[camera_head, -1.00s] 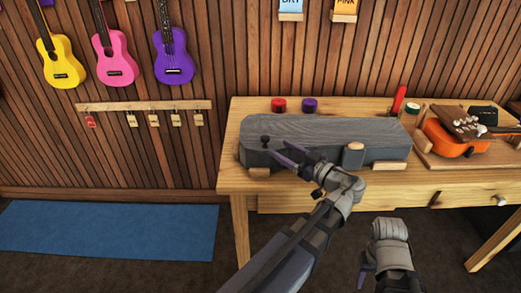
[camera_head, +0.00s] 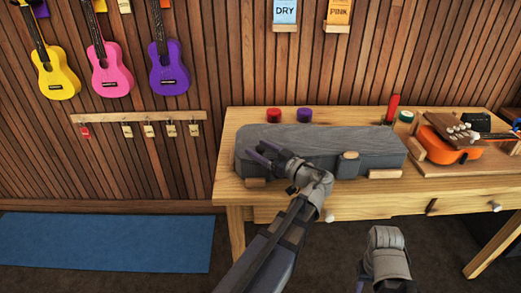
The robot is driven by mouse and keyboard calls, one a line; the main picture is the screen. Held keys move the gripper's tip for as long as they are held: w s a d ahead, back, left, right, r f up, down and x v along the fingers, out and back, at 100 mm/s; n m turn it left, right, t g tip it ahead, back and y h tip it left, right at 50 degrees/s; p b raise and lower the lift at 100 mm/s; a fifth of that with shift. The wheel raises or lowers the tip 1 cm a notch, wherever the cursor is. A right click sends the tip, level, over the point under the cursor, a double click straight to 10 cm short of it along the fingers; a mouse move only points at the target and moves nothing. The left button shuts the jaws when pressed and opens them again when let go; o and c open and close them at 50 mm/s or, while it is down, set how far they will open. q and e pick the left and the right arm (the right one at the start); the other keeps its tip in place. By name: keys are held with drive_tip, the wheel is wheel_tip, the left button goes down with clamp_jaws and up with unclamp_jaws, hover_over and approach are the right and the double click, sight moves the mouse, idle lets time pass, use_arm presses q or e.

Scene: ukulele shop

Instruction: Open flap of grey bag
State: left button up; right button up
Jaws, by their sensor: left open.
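The grey bag (camera_head: 335,138) is a long case lying on the wooden workbench, its dark wood-grained top closed. A small grey block (camera_head: 348,164) sits on its front side. My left gripper (camera_head: 261,153) is at the left end of the bag's front, open, with its dark purple fingers against or just before the bag; I cannot tell if they touch. The fingers cover the spot of the bag's small dark knob. My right gripper (camera_head: 361,278) hangs low in front of the bench, away from the bag, its fingers mostly hidden.
The workbench (camera_head: 228,186) has red (camera_head: 273,115) and purple (camera_head: 304,115) round containers behind the bag. An orange ukulele (camera_head: 446,151) lies on a board at the right. Wooden blocks stand along the bag's front. A blue mat (camera_head: 105,242) covers the floor at left.

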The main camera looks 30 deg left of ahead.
use_arm(q)
clamp_jaws()
idle(0.4)
idle(0.9)
